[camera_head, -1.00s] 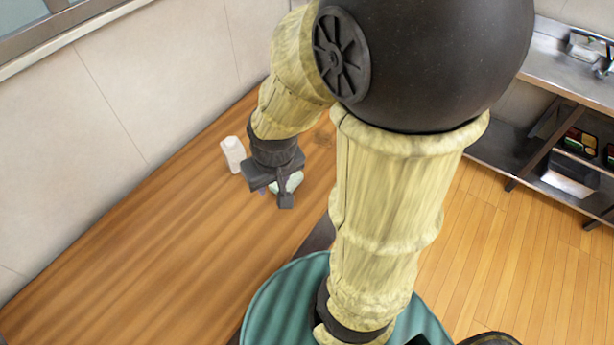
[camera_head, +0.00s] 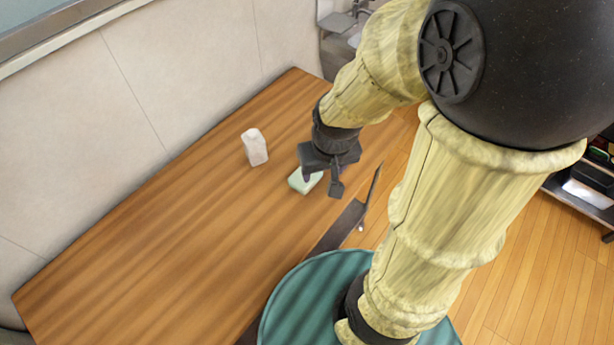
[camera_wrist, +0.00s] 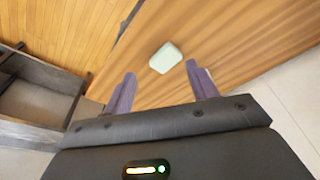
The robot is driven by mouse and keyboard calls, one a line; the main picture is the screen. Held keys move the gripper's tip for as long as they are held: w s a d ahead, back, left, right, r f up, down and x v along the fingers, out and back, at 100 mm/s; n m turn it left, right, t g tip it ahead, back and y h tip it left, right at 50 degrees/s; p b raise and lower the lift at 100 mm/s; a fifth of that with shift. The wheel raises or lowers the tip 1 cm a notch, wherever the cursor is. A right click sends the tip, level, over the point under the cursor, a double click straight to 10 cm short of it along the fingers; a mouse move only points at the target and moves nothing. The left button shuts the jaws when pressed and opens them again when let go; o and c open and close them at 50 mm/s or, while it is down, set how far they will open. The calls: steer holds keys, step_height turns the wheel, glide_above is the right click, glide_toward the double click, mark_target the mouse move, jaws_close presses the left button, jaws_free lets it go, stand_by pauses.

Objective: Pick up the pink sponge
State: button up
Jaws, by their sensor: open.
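No pink sponge shows in either view. A pale green, rounded block (camera_head: 303,182), perhaps a sponge, lies flat on the wooden table (camera_head: 190,235). My gripper (camera_head: 322,182) is open and empty, pointing down just right of the block in the head view and partly overlapping its edge. In the wrist view the pale block (camera_wrist: 165,57) appears ahead of and between the two purple fingers of my gripper (camera_wrist: 160,71), apart from them. The exact height above the table is hard to tell.
A white bottle (camera_head: 255,148) stands on the table left of and behind the block; the wrist view's right finger mostly hides it. The table's right edge is near my gripper. The front left of the table is clear. A metal shelf unit (camera_head: 580,190) stands at the right.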

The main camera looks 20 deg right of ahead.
steer(key=o, duration=0.8)
steer(key=w, duration=0.1)
steer(key=w+n, duration=0.1)
steer(key=w, duration=0.1)
steer(key=w+f+n, duration=0.1)
steer(key=w, duration=0.1)
steer(key=shift+w+g+b, duration=0.25)
steer(key=shift+g+b, duration=0.15)
steer(key=shift+o, duration=0.2)
steer(key=n+g+b, duration=0.1)
steer(key=n+g, duration=0.1)
steer(key=n, duration=0.3)
glide_above(295, 181)
steer(key=w+d, duration=0.2)
steer(key=d, duration=0.1)
step_height(295, 181, down, 3)
steer(key=shift+w+d+f, duration=0.1)
steer(key=shift+d, duration=0.1)
step_height(295, 181, down, 12)
steer(key=shift+f+p, duration=0.1)
steer(key=shift+p, duration=0.7)
steer(key=shift+f, duration=0.1)
